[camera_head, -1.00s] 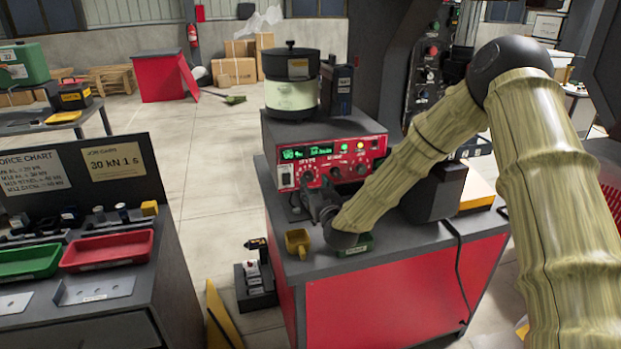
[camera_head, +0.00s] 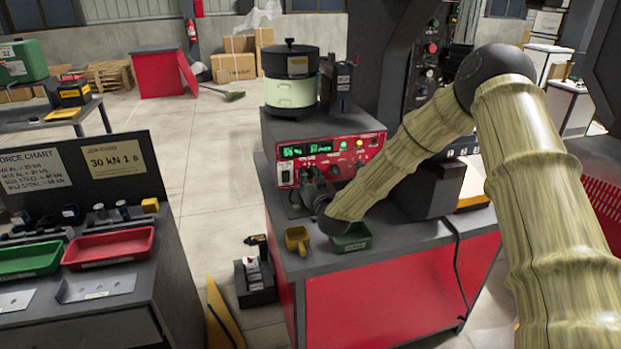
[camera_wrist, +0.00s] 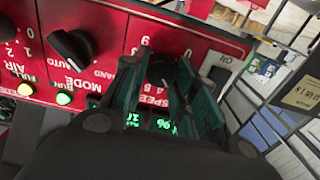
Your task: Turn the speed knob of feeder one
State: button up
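The speed knob (camera_wrist: 160,70) is a dark knob on the red control panel (camera_wrist: 110,28), by the upside-down word SPEED in the wrist view. My gripper (camera_wrist: 162,78) is open, with its green fingers on either side of the knob. The fingers hide part of the knob, and I cannot tell whether they touch it. In the head view the red control panel (camera_head: 373,142) faces front below the feeder bowl (camera_head: 290,92). My gripper (camera_head: 318,200) is at the panel's lower part, mostly hidden by my arm.
The mode knob (camera_wrist: 72,48) is beside the speed knob, with lit yellow and green lamps below. A yellow scoop (camera_head: 297,240) and a green tray (camera_head: 352,238) lie on the bench in front of the panel. A dark box (camera_head: 425,190) stands right of my forearm.

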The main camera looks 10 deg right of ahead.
jog(key=shift+o, duration=0.2)
jog(key=shift+f+m+b, duration=0.1)
jog(key=shift+m+b, duration=0.2)
jog(key=shift+b, duration=0.15)
jog(key=shift+d+f+m+b, duration=0.1)
jog(key=shift+m+b, duration=0.5)
jog(key=m+b, duration=0.2)
jog(key=shift+m, duration=0.3)
jog(key=shift+m+b, duration=0.65)
jog(key=shift+m, duration=0.05)
jog(key=o, duration=1)
jog(key=shift+s, duration=0.1)
